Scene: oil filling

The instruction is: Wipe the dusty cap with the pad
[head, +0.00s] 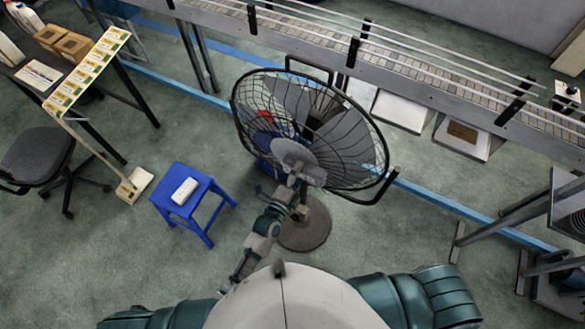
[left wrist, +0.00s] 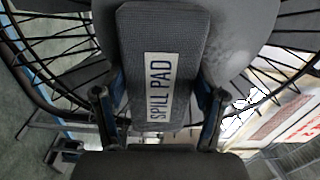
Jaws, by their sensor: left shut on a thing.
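The grey spill pad (left wrist: 150,45) fills the middle of the left wrist view, with its "SPILL PAD" label facing me. My left gripper (left wrist: 160,108) is shut on it, one finger on each side. The round grey cap (left wrist: 240,45) of the fan is right behind the pad, with pale dusty patches showing on its right side. In the head view the cap (head: 291,152) is at the centre of the fan, and my left gripper (head: 298,183) is at its lower edge. The pad seems to lie against the cap, but contact is hard to tell. My right gripper is not in view.
The caged fan (head: 350,150) stands on a round base (head: 304,228). A blue stool (head: 205,190) with a white object (head: 185,191) on it is to the left, near an office chair (head: 38,152). A conveyor (head: 420,75) runs behind. Open floor lies at lower left.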

